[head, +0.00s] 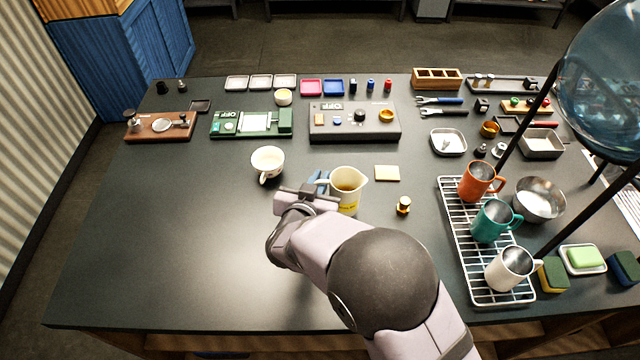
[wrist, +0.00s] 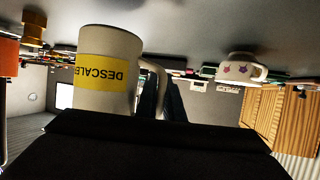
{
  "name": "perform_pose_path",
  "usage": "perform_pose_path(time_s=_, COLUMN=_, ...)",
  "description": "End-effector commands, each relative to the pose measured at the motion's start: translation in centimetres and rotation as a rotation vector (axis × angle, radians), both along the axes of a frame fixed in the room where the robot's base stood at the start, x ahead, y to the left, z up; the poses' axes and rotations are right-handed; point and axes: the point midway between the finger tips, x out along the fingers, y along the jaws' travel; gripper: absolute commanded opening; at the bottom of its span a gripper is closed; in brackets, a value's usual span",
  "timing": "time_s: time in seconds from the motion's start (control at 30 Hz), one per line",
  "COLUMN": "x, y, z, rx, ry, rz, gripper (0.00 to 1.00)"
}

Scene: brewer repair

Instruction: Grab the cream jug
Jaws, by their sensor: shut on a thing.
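The cream jug (head: 350,196) stands upright near the middle of the table, with amber liquid inside and a yellow label. In the wrist view, which is upside down, the jug (wrist: 105,72) shows its label reading "DESCALE", cut off at the edge. My gripper (head: 320,184) is at the jug's left side, with blue fingers. In the wrist view my gripper (wrist: 165,100) is shut on the jug's handle. I cannot tell whether the jug's base touches the table.
A white patterned cup (head: 268,161) stands left of the jug. A wire rack (head: 462,247) with three mugs is further right. The table's left front is clear.

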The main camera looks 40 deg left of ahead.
Motion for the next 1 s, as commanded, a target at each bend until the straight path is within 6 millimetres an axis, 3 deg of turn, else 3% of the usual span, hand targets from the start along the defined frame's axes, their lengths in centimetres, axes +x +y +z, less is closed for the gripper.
perform_pose_path(time_s=0.5, x=0.0, y=0.1, z=4.5, rx=0.004, ry=-0.001, rz=0.0, gripper=0.0)
perform_pose_path(time_s=1.0, x=0.0, y=0.0, z=7.0, rx=0.002, ry=-0.002, rz=0.0, gripper=0.0)
